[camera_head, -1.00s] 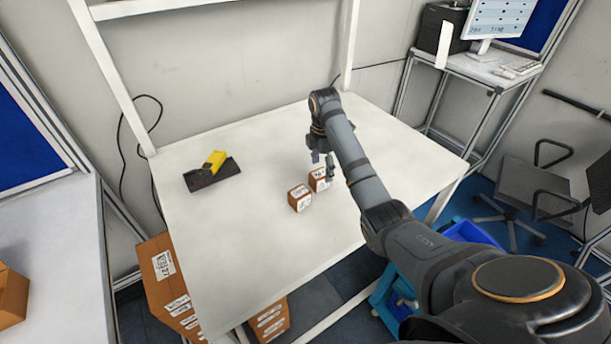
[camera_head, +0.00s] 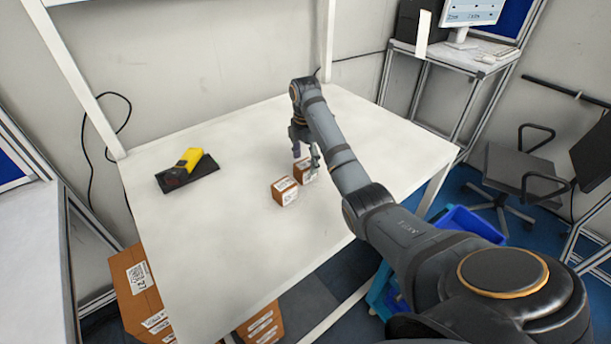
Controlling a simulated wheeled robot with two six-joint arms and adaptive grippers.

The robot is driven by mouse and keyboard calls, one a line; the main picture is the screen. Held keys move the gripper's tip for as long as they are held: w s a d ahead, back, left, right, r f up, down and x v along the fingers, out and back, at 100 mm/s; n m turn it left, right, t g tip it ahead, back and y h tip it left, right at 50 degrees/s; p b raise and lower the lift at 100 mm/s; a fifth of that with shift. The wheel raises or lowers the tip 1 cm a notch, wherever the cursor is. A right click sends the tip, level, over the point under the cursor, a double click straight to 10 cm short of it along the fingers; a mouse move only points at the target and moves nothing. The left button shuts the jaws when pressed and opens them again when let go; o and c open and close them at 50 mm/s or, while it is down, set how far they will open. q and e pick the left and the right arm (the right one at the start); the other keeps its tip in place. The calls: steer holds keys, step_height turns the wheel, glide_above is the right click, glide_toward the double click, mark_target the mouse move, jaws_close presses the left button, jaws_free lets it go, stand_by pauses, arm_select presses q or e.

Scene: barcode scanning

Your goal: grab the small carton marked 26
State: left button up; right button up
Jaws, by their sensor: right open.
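Two small brown cartons with white labels stand close together near the middle of the white table (camera_head: 215,245). The nearer carton (camera_head: 285,192) shows fully. The farther carton (camera_head: 301,172) is partly covered by my right gripper (camera_head: 304,160). The label numbers are too small to read for certain. My right gripper is open, its fingers pointing down over and around the farther carton; I cannot tell whether they touch it. My left gripper is out of view.
A yellow scanner (camera_head: 188,160) rests on a black stand (camera_head: 190,176) at the table's left. Larger cartons (camera_head: 138,285) stand below the table's front left. A blue bin (camera_head: 462,222) is at the right.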

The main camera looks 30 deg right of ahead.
mark_target(305, 164)
step_height(305, 164, down, 2)
steer(key=shift+f+b, duration=0.15)
steer(key=shift+b, duration=0.35)
step_height(305, 164, down, 2)
steer(key=shift+w+f+p, duration=0.1)
steer(key=shift+w+p, duration=0.05)
steer(key=shift+p, duration=0.25)
steer(key=shift+d+f, duration=0.1)
steer(key=c, duration=0.4)
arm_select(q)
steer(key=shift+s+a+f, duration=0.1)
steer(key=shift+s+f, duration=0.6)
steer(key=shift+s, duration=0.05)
arm_select(e)
steer(key=c, duration=1)
